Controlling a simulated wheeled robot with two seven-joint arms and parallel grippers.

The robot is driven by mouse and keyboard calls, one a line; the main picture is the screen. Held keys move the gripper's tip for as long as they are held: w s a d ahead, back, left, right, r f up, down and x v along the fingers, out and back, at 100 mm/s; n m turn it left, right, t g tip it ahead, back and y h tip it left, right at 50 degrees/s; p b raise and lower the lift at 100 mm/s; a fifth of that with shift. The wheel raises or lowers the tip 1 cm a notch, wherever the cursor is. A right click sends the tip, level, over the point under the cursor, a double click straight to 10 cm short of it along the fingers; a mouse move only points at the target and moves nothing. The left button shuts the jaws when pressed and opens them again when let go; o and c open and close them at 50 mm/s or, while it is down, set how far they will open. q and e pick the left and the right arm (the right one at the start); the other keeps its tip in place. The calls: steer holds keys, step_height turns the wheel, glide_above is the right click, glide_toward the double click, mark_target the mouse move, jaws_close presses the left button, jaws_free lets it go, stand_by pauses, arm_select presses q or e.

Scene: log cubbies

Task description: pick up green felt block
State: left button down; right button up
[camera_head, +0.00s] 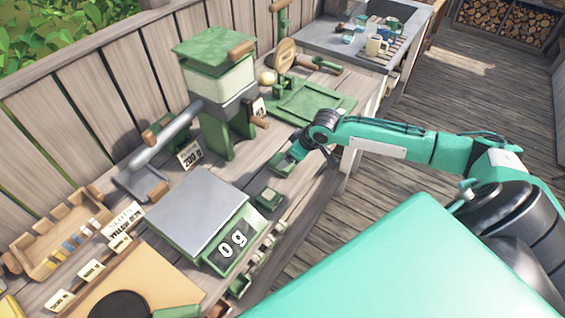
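A small green block (282,163) lies on the wooden bench, right beside the tip of my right gripper (300,152). A second small dark green block with a paler top (268,198) sits nearer, just right of the scale. I cannot tell for sure which of them is felt. My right arm reaches in from the right, its gripper low over the bench. The fingers are dark and small, partly hidden by the wrist, so I cannot tell whether they are open or touch the block. My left gripper is not in view.
A scale (198,211) reading 0 g stands left of the blocks. A green press-like device (216,90) stands behind, with a card marked 200 g (190,155) nearby. A green tray (312,103) lies farther back. Small items line the bench's front edge.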

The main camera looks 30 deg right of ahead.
steer(key=shift+w+a+f+p, duration=0.2)
steer(key=shift+f+p, duration=0.2)
steer(key=shift+f, duration=0.05)
steer(key=p+x, duration=0.1)
steer(key=x, duration=0.2)
steer(key=shift+s+a+f, duration=0.1)
steer(key=shift+a+f, duration=0.05)
steer(key=shift+f, duration=0.05)
steer(key=shift+w+f+p, duration=0.2)
steer(key=shift+f+p, duration=0.1)
steer(key=shift+f, duration=0.25)
steer(key=c, duration=1.1)
steer(key=shift+r, duration=0.1)
step_height(320, 180, up, 20)
steer(key=b, duration=0.4)
